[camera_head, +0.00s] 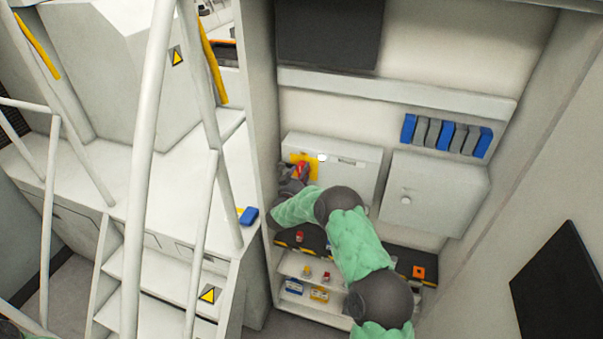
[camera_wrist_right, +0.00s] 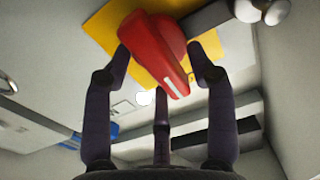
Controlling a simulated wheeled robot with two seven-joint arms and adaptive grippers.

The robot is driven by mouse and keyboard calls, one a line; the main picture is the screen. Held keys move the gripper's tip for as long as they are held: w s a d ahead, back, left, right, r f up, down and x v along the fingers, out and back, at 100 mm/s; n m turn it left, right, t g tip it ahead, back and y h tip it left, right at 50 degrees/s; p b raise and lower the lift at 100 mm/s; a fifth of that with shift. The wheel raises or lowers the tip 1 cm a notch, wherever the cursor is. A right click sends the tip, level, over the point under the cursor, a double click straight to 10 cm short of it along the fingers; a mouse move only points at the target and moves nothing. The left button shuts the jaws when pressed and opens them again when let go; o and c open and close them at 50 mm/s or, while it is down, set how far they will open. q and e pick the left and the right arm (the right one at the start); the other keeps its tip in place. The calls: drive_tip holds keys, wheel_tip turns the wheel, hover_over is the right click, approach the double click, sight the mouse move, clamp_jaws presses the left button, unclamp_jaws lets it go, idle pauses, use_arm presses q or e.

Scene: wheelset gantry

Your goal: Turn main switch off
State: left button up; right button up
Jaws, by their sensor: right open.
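The main switch (camera_head: 301,169) is a red handle on a yellow plate, on the front of a light grey box (camera_head: 367,168) on the back wall. In the right wrist view the red handle (camera_wrist_right: 152,48) sits tilted in front of the yellow plate (camera_wrist_right: 104,30). My right gripper (camera_head: 297,180) is at the switch. In the right wrist view my right gripper (camera_wrist_right: 160,72) is open, with one dark finger on each side of the handle and a third below it. I cannot tell whether the fingers touch the handle. My left gripper is not in view.
A second grey box (camera_head: 436,194) with a round knob hangs to the right. Blue and grey binders (camera_head: 447,135) stand on a shelf above. A low shelf (camera_head: 312,290) with small items is below my right arm. Stairs (camera_head: 150,275) with white railings lie left.

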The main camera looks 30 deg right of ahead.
clamp_jaws()
drive_tip(key=shift+n, duration=0.3)
drive_tip(key=n, duration=0.1)
drive_tip(key=n+b, duration=0.1)
drive_tip(key=shift+w+a+n, duration=0.15)
drive_tip(key=shift+n, duration=0.15)
drive_tip(key=n, duration=0.4)
drive_tip(key=shift+w+a+n+b, duration=0.2)
drive_tip(key=shift+n+b, duration=0.1)
drive_tip(key=shift+b, duration=0.1)
drive_tip(key=n, duration=0.6)
drive_tip(key=n+p, duration=0.1)
drive_tip(key=n, duration=0.3)
drive_tip(key=shift+w+a+f, duration=0.3)
drive_tip(key=shift+w, duration=0.1)
drive_tip(key=shift+n, duration=0.3)
